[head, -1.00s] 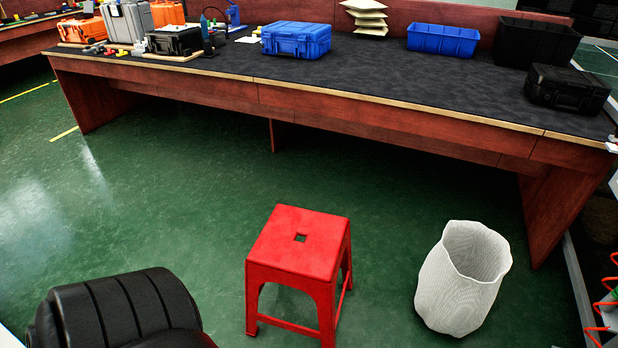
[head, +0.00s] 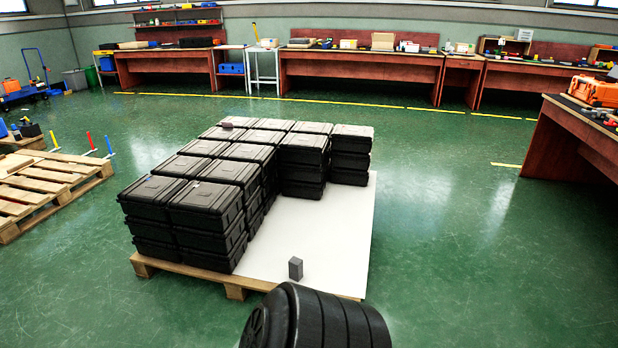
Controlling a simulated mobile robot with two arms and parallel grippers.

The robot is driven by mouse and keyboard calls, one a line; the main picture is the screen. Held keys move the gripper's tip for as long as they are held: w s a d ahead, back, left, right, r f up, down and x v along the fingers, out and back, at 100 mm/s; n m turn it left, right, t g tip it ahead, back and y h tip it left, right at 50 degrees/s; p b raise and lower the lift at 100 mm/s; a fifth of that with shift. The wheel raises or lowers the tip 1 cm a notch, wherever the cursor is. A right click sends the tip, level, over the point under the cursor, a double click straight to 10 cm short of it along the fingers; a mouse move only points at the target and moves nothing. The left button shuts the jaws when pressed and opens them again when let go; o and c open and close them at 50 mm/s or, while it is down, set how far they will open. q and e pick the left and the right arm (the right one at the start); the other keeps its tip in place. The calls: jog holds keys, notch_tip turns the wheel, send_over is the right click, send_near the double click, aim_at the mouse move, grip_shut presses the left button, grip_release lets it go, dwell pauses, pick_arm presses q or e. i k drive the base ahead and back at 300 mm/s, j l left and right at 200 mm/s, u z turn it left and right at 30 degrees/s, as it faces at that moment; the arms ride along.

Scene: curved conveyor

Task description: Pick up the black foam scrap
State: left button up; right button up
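A small dark grey block (head: 295,268), which looks like the foam scrap, stands upright on the white sheet (head: 335,225) near the pallet's front edge. It is apart from the stacked black cases (head: 205,210) to its left. Neither of my grippers is in the head view, so whether they are open or shut is not shown.
The wooden pallet (head: 234,286) bears the sheet and the cases. A small dark item (head: 227,125) lies on a far case. Empty pallets (head: 45,185) lie at left, a bench (head: 560,140) stands at right. Green floor (head: 440,240) right of the pallet is clear.

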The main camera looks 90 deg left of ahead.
aim_at(295, 264)
jog(key=u, duration=2.9)
